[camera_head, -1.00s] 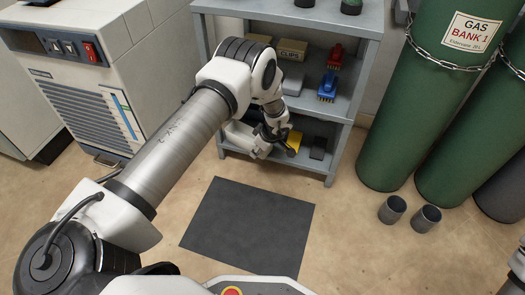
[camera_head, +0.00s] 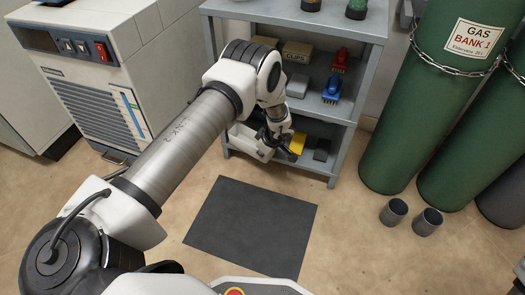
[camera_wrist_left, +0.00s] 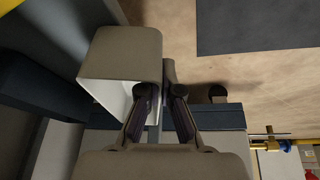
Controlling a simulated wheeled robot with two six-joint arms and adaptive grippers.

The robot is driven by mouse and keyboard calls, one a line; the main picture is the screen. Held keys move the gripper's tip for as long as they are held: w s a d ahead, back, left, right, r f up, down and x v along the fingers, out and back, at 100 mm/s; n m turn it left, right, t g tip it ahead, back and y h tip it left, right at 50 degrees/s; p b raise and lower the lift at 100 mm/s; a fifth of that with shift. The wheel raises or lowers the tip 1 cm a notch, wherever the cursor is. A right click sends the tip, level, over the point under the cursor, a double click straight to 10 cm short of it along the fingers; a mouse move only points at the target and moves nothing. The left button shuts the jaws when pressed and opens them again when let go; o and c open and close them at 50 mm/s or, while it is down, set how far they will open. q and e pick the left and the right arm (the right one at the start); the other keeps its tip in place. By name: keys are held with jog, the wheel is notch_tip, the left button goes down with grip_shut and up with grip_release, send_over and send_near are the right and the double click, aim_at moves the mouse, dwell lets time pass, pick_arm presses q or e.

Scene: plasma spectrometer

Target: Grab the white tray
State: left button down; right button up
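The white tray (camera_head: 241,137) stands on the bottom shelf of the grey rack, at its left end, partly hidden behind my arm. In the left wrist view the tray (camera_wrist_left: 112,52) is a pale box, upper left of centre. My left gripper (camera_head: 277,148) is at the tray's right side, pointing down. In the left wrist view its two fingers (camera_wrist_left: 164,92) stand a little apart, one overlapping the tray's side. A narrow grey strip shows between them; I cannot tell whether it is the tray's wall. My right gripper is not in view.
The grey rack (camera_head: 345,114) has a shelf close above. A yellow object (camera_head: 298,143) and a dark block (camera_head: 321,149) lie right of the gripper. Blue (camera_head: 331,88) and red (camera_head: 340,60) items sit above. A dark mat (camera_head: 250,228) lies on clear floor.

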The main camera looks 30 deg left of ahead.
pick_arm(q)
jog(key=c, duration=1.2)
grip_release()
jog(key=shift+c, duration=0.2)
jog(key=v, duration=1.2)
